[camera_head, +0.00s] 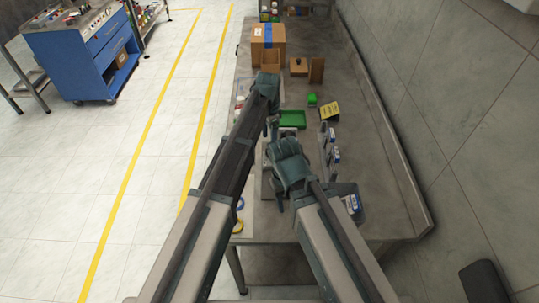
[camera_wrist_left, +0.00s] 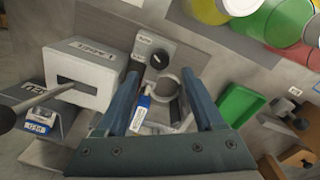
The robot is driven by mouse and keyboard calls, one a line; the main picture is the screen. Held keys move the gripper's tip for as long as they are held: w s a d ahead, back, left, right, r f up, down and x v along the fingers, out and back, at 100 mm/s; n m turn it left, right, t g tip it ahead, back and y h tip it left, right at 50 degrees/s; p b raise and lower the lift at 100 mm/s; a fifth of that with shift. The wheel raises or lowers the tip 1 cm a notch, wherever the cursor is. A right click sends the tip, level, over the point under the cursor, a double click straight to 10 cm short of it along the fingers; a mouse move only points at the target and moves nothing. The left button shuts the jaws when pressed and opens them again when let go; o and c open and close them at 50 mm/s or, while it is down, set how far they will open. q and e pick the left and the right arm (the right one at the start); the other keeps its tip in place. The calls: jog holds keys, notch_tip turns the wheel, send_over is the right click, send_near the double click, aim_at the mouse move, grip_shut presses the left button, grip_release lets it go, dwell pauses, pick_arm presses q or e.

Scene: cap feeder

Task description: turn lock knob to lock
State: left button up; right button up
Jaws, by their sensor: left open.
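The lock knob appears to be the round black knob (camera_wrist_left: 160,58) on a grey block with a label, in the left wrist view. My left gripper (camera_wrist_left: 163,88) is open, its two fingers pointing toward the knob's block. The knob lies beyond the fingertips, with no visible contact. A metal ring (camera_wrist_left: 167,83) and a small blue-and-white labelled piece (camera_wrist_left: 142,112) show between the fingers. In the head view my left gripper (camera_head: 272,127) is over the bench, and the arms hide the knob there. My right gripper (camera_head: 279,200) is partly hidden, its jaws unclear.
A light grey slotted box (camera_wrist_left: 85,75) stands left of the knob, with a dark-ended rod (camera_wrist_left: 45,94) before it. A green tray (camera_head: 292,118), a cardboard box (camera_head: 267,40) and a yellow-labelled piece (camera_head: 329,110) are on the bench. Coloured cylinders (camera_wrist_left: 285,22) show at upper right.

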pick_arm(q)
notch_tip(320, 180, down, 6)
jog(key=b, duration=0.5)
jog(key=shift+s+f, duration=0.1)
pick_arm(e)
notch_tip(320, 180, down, 6)
jog(key=shift+f, duration=0.1)
pick_arm(q)
grip_shut()
